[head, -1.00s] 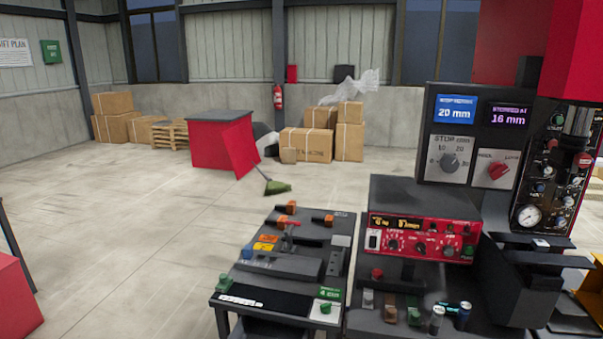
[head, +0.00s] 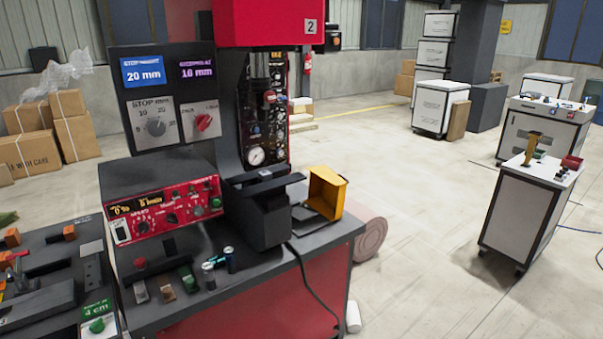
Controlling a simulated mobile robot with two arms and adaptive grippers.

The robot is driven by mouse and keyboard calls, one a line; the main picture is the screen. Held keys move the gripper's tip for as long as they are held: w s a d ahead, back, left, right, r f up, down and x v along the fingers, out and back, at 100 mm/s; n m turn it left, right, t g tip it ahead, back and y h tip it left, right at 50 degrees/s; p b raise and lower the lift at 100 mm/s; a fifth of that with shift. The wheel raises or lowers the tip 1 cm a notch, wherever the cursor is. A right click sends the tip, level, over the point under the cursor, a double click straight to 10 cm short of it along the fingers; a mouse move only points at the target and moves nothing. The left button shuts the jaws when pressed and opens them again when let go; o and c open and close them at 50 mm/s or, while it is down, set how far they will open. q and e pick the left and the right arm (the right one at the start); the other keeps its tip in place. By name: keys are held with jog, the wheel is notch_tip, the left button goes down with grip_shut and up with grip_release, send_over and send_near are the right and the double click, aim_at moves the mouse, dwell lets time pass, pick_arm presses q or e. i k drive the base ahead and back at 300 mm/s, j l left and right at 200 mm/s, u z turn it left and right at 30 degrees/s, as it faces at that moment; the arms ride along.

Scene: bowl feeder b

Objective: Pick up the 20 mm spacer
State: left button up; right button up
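Small pieces stand along the front of the press bench (head: 290,290) in the head view: a grey block (head: 141,292), a brown block (head: 166,290), a green block (head: 188,284), a silver cylinder (head: 209,277) and a dark cylinder with a pale top (head: 230,262). A teal part lies behind the cylinders. I cannot read any size on these pieces, so I cannot tell which is the 20 mm spacer. Neither of my grippers is in view.
A red control box (head: 165,212) and the dark press (head: 258,215) stand behind the pieces. Another bench (head: 60,250) adjoins on the left. White cabinets (head: 525,205) stand right; the floor between is open.

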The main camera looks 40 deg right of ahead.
aim_at(265, 175)
jog(key=z, duration=0.9)
jog(key=i+z, duration=0.1)
jog(key=i+l, duration=0.05)
